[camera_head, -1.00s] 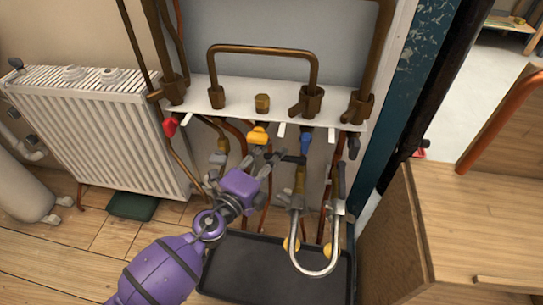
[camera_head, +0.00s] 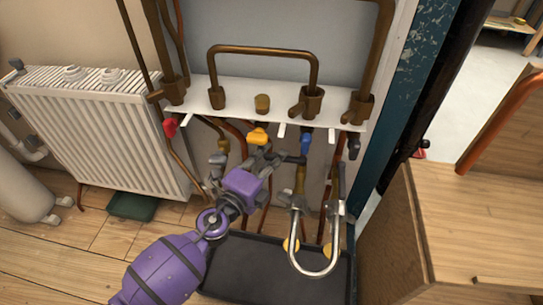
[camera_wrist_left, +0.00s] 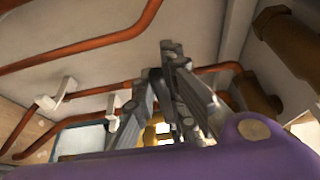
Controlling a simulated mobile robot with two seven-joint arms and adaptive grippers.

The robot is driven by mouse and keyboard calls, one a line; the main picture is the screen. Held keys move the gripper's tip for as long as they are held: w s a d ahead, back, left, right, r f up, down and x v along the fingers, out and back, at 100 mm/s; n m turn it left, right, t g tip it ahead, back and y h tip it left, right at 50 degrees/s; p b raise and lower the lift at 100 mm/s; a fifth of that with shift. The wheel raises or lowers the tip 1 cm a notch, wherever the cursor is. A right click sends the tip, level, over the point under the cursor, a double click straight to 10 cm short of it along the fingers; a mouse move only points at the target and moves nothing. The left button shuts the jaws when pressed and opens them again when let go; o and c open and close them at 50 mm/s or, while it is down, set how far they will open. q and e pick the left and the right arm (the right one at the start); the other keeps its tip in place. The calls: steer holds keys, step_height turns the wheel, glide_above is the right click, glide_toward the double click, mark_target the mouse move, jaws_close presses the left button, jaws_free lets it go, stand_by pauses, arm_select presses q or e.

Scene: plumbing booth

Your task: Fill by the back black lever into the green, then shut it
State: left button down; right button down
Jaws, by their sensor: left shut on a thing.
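The back black lever (camera_head: 292,158) sticks out to the left from the top of a brass valve (camera_head: 299,180) in the head view. A silver U-shaped hose (camera_head: 316,272) hangs below that valve and its neighbour on the right. My left gripper (camera_head: 274,157) is at the lever's left end, its fingers shut on it. In the left wrist view the grey fingers (camera_wrist_left: 165,95) close around a dark piece, partly hidden by them. I cannot make out a gauge or its green zone. My right gripper is not in view.
Copper pipes run close around the gripper. A black tray (camera_head: 240,262) lies below. A radiator (camera_head: 100,125) stands left, a wooden cabinet (camera_head: 400,235) right.

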arm_select(q)
steer(key=shift+s+r+n+t+y+p, duration=0.15)
steer(key=shift+s+n+t+y+p, duration=0.25)
steer(key=shift+s+n+y+p, duration=0.4)
steer(key=shift+s+d+n+t+y, duration=0.1)
steer(key=shift+s+n+t+y, duration=0.2)
steer(key=shift+n+y, duration=0.5)
steer(key=shift+s+n+t+y, duration=0.2)
steer(key=shift+s+n+y, duration=0.1)
steer(key=shift+y, duration=0.9)
steer(key=c, duration=1.8)
jaws_free()
steer(key=shift+o, duration=0.2)
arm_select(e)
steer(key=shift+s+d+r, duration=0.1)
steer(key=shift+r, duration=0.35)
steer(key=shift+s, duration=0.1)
